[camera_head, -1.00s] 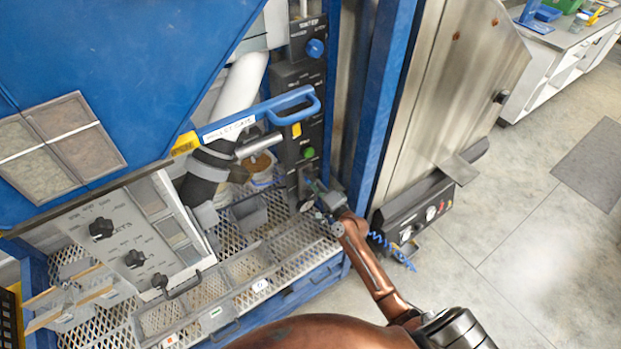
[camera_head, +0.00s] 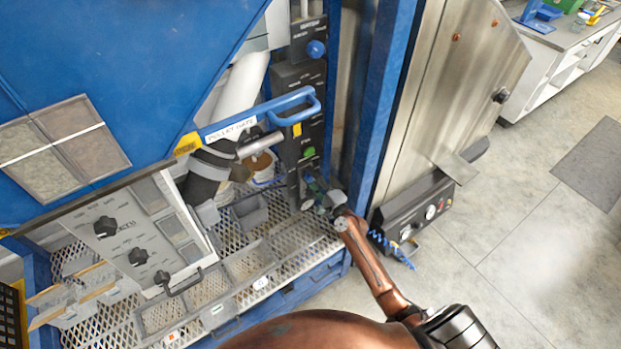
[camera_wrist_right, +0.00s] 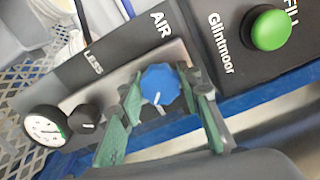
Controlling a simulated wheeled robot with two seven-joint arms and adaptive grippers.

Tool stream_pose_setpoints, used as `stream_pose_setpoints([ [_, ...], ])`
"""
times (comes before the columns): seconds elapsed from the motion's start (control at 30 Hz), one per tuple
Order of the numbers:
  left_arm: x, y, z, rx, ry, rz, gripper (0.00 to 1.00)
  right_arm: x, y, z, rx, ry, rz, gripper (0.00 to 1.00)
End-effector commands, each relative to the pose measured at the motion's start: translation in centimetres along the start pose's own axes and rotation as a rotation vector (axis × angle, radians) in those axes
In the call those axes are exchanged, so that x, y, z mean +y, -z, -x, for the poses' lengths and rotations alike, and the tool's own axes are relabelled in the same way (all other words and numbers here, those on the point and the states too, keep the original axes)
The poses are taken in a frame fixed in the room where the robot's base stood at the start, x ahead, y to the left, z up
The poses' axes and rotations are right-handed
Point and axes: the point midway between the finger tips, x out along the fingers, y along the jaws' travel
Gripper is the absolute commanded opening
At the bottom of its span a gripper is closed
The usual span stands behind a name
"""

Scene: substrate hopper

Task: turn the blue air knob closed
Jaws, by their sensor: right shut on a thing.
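The blue air knob (camera_wrist_right: 160,84) shows in the right wrist view, on a grey plate beneath the AIR label. Its white pointer line points toward the bottom of that picture. My right gripper (camera_wrist_right: 168,108) has its green-padded fingers on either side of the knob, shut on it. In the head view my right gripper (camera_head: 322,196) is at the lower end of the black control column (camera_head: 299,130) and hides the air knob. My left gripper is not in view.
A pressure gauge (camera_wrist_right: 44,127) and a small black knob (camera_wrist_right: 83,118) sit left of the air knob. A green button (camera_wrist_right: 271,29) is at upper right. Another blue knob (camera_head: 316,48) is higher on the column. A blue-handled gate lever (camera_head: 293,107) juts out above my gripper.

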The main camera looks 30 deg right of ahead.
Motion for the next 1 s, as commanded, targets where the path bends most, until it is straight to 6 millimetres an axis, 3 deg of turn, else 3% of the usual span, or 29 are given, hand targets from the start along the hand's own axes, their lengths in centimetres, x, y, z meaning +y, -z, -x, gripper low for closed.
stream_pose_setpoints([
  [0.17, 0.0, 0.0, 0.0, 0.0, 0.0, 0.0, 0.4, -0.1, 0.1, 0.0, 0.002, 0.003, -0.001, 0.08],
  [0.2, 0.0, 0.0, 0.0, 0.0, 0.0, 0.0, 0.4, -0.1, 0.1, 0.0, 0.002, 0.003, -0.001, 0.33],
  [0.47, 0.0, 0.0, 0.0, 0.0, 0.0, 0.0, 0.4, -0.1, 0.0, 0.0, 0.001, 0.001, 0.0, 0.5],
  [0.77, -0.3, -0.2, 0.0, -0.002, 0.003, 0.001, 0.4, 0.0, 0.0, 0.2, 0.001, 0.0, 0.0, 0.5],
  [1.0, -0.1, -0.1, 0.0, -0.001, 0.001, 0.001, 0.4, 0.2, 0.1, 3.5, 0.002, -0.002, 0.001, 0.5],
])
